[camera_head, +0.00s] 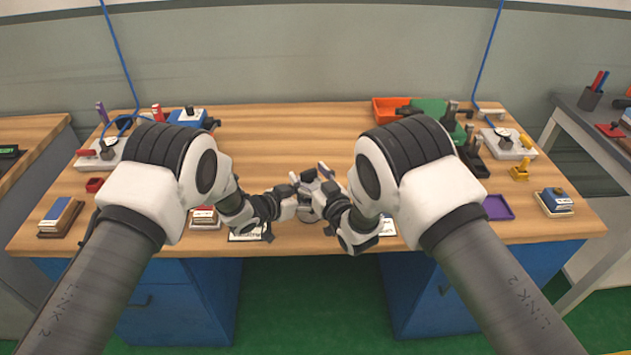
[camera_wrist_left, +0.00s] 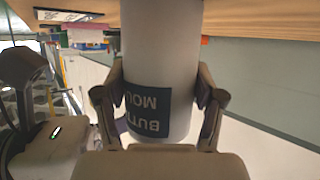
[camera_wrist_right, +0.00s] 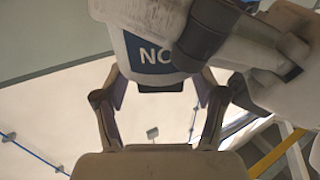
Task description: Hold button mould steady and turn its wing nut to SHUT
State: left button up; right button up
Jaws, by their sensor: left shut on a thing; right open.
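The button mould (camera_head: 308,215) is a grey cylinder at the front middle of the bench, mostly hidden between my two grippers. In the left wrist view its body (camera_wrist_left: 160,50) carries a dark label, seen upside down. My left gripper (camera_head: 296,199) is shut on the mould, with one finger on each side. My right gripper (camera_head: 329,190) is open at the mould's right side. The wing nut's setting cannot be made out.
Small bench items stand at the back left, including a blue box (camera_head: 187,117). An orange tray (camera_head: 391,109) and a green item are at the back right. A purple tray (camera_head: 497,207) lies at the right. The bench's back middle is clear.

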jog(key=v, duration=1.1)
jog(key=shift+s+d, duration=0.2)
jog(key=shift+c, duration=0.4)
